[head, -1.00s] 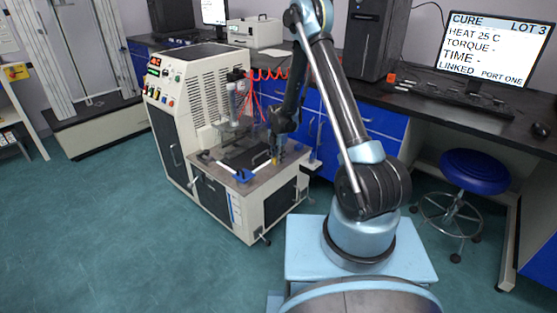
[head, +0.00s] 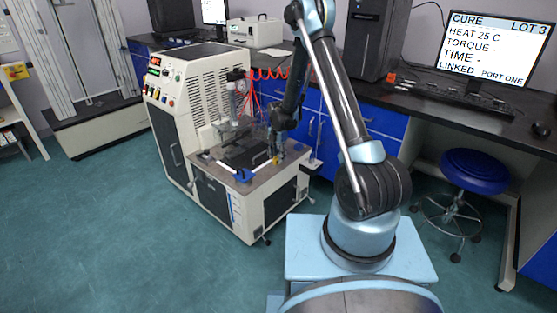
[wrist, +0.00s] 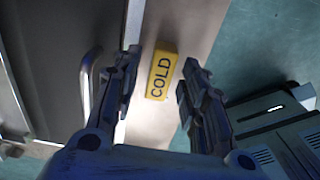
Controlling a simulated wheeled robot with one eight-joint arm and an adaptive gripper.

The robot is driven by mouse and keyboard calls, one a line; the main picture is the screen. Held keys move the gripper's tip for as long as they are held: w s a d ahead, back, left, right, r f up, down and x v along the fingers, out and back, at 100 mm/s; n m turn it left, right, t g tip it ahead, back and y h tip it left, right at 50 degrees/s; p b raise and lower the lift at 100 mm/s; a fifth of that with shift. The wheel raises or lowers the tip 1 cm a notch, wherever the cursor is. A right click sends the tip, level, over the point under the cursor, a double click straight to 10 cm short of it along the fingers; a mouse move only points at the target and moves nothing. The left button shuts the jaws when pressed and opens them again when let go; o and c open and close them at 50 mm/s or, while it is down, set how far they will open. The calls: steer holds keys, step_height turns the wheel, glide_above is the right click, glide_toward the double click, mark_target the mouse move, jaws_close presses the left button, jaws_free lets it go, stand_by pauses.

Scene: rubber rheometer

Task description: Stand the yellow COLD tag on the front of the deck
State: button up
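The yellow COLD tag (wrist: 161,75) is a small block with black letters on a pale strip of the deck (wrist: 146,127) in the wrist view. In the head view it is a small yellow spot (head: 276,160) near the front right of the deck (head: 238,184). My gripper (wrist: 163,62) is open, with one finger on each side of the tag and a visible gap on both sides. In the head view my gripper (head: 277,149) is just above the tag. I cannot tell how far the fingertips are above the deck.
A dark panel with a metal handle (wrist: 86,88) is left of the tag in the wrist view. A grey and black box (wrist: 282,130) is at lower right.

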step_height(320, 180, up, 11)
steer(key=s+d+r+m+t, duration=0.1)
steer(key=s+d+r+m, duration=1.2)
steer(key=s+d+r, duration=0.5)
steer(key=s+d+f+m, duration=0.1)
steer(key=s+d+m, duration=0.2)
steer(key=s+m, duration=0.4)
steer(key=s+d+f+m+t, duration=0.1)
steer(key=s+d+m, duration=0.3)
steer(key=s, duration=1.2)
steer(key=m, duration=0.4)
steer(key=shift+s+d+f, duration=0.15)
steer(key=shift+s+d, duration=0.15)
steer(key=shift+s, duration=0.05)
